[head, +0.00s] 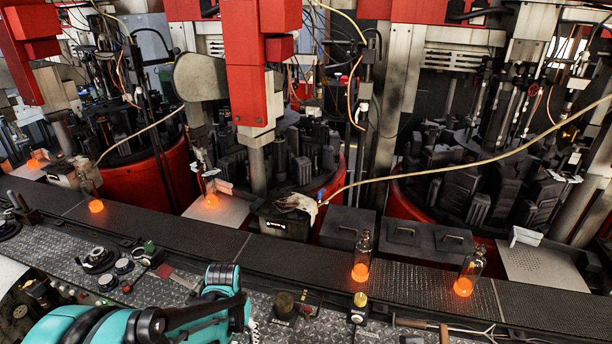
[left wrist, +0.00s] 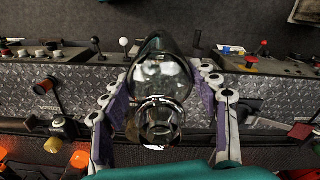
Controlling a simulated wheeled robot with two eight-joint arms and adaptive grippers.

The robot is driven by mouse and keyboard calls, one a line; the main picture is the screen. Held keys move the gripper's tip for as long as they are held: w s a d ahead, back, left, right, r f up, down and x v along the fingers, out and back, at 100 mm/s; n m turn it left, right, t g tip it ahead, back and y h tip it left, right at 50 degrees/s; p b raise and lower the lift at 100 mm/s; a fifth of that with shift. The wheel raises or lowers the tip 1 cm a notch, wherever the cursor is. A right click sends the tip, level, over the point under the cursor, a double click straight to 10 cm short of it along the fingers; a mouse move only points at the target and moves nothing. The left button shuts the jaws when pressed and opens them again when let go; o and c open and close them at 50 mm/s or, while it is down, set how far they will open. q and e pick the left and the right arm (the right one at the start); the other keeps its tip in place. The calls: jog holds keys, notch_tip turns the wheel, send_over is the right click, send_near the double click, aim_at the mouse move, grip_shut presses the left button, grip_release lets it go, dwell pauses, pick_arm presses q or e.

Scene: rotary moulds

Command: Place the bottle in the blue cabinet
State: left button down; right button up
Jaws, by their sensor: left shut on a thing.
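My left gripper (left wrist: 165,75) shows in the left wrist view, with its purple-lined fingers closed on either side of a clear glass bottle (left wrist: 160,100). The bottle's round opening faces the camera, and its dark far end points up the picture. In the head view my teal left arm (head: 215,297) comes in at the bottom left; its gripper and the held bottle cannot be made out there. My right gripper is in neither view. I see no blue cabinet in either view.
Glass bottles with glowing orange bases stand along the dark conveyor, including one at the middle (head: 362,258) and one at the right (head: 468,271). Red rotary machines (head: 330,190) stand behind it. A metal control ledge (head: 165,275) with knobs and levers runs in front.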

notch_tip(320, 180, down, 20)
jog(key=b, duration=1.8)
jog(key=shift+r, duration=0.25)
